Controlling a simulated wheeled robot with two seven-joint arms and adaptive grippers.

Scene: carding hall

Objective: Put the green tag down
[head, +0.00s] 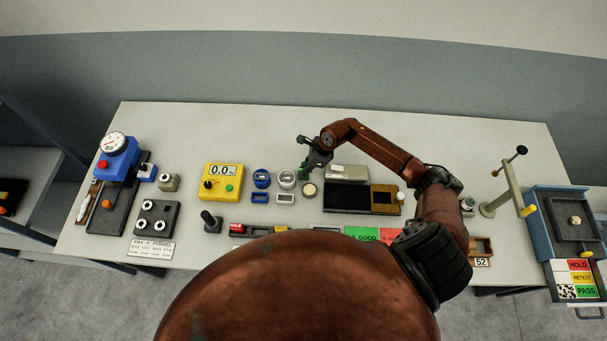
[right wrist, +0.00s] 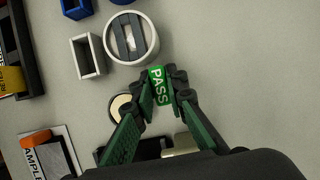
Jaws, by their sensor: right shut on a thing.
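The green tag (right wrist: 159,86), lettered PASS, is held between the fingertips of my right gripper (right wrist: 165,84) in the right wrist view. It is next to a white round cup with dark bars (right wrist: 131,39). I cannot tell whether the tag touches the table. In the head view my right gripper (head: 304,170) points down over the middle of the table, just beyond a cream disc (head: 309,190), and the tag cannot be made out there. My left gripper is not in view.
Blue and white round cups and rectangular frames (head: 285,198) stand left of the gripper. A yellow meter (head: 221,190) stands farther left. A black tray (head: 345,211) and a grey box (head: 347,172) are to the right. The table's back strip (head: 230,130) is clear.

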